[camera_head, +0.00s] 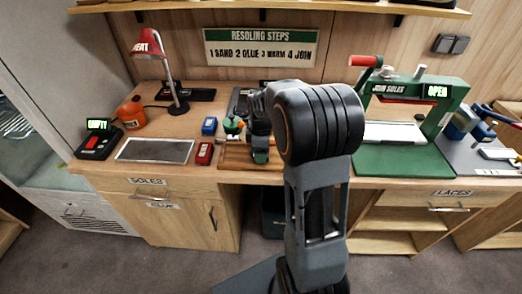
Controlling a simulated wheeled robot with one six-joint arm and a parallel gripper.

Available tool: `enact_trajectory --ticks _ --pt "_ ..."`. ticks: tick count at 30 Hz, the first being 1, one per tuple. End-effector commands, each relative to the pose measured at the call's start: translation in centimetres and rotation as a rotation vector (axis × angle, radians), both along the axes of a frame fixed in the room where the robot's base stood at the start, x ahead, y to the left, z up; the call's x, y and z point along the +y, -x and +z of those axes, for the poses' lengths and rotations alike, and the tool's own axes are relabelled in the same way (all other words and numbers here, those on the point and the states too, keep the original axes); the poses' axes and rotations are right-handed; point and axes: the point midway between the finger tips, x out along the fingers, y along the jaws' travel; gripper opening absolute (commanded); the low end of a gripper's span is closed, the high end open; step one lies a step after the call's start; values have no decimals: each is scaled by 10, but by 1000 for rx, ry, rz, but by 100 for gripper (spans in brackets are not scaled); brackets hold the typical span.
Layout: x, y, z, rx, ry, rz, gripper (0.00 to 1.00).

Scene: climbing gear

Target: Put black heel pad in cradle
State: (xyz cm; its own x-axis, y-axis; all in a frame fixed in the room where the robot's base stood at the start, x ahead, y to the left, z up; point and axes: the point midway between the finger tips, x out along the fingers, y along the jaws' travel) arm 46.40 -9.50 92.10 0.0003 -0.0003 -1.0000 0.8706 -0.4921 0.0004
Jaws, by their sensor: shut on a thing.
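My gripper (260,157) points down over a wooden tray (233,160) on the bench, left of my large dark arm joint. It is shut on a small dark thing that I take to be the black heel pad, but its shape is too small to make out. I cannot tell clearly which part there is the cradle. My arm hides the tray's right side and the bench behind it.
A red heat lamp (149,44) stands behind. A green press (409,120) reading OPEN stands right. A small black unit (98,140) sits far left.

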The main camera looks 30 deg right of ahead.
Motion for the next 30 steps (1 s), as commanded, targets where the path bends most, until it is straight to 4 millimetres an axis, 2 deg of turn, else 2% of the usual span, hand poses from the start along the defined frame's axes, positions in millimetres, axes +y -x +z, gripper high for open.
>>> enact_trajectory --ticks 7,8,10,17,21,23,30 --pt "0 0 -5 0 0 0 37" --pt "0 0 -4 0 0 0 64" --pt "0 0 -4 0 0 0 70" --pt "0 0 -3 0 0 0 71" --pt "0 0 6 -2 0 0 71" --pt "0 -1 14 -4 1 0 71" --pt "0 -1 61 -5 2 0 71"
